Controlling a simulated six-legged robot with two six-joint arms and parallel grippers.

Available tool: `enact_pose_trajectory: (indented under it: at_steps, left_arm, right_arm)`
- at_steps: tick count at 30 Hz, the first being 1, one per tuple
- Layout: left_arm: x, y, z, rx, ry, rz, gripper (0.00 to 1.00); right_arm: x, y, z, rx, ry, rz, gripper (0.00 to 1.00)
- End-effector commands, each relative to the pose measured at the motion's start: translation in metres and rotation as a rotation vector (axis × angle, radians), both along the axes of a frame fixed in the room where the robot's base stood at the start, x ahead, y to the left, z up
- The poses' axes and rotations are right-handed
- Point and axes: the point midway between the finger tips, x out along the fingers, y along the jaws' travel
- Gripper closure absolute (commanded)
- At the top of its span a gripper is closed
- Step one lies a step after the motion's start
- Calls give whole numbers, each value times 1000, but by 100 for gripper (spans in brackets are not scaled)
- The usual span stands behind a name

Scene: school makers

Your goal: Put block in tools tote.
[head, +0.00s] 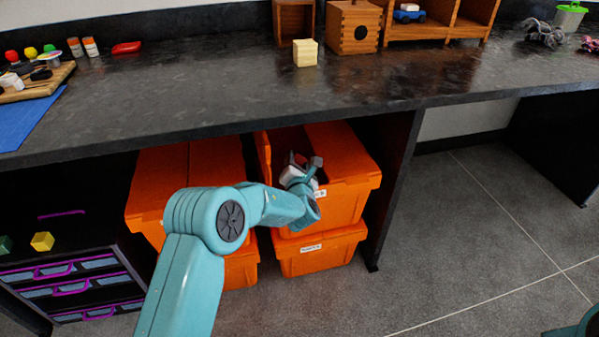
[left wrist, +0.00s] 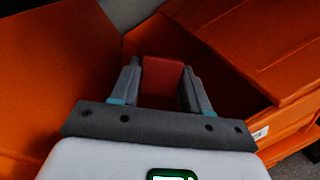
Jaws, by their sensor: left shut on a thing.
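My left gripper (head: 302,170) is at the mouth of the upper right orange tote (head: 345,208) under the bench. In the left wrist view the gripper (left wrist: 163,85) is shut on a red block (left wrist: 162,76), which sits between the two grey fingers. The tote's lid flaps stand open, and its orange walls and flaps (left wrist: 255,45) surround the fingers in the left wrist view. The tote's small white label is too small to read. My right gripper is not in view.
Another orange tote (head: 315,262) is below, with more totes (head: 160,185) to the left. The dark bench top (head: 200,95) overhangs them, and a dark panel (head: 397,185) stands at the right.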

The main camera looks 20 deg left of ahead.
Motion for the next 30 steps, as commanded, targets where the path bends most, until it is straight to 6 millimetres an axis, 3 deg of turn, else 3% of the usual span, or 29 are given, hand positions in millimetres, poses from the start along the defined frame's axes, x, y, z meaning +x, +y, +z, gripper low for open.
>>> enact_pose_trajectory:
  at_steps: [14, 15, 17, 26, 30]
  left_arm:
    - [6, 4, 0, 0, 1, -1, 83]
    - [6, 4, 0, 0, 1, -1, 41]
    - [6, 4, 0, 0, 1, -1, 24]
    - [5, 4, 0, 0, 1, -1, 24]
    - [-5, -1, 3, 0, 3, -2, 24]
  right_arm:
    - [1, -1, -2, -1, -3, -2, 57]
    - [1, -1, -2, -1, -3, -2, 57]
    - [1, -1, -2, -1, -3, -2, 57]
    - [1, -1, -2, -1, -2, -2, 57]
    - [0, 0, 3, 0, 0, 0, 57]
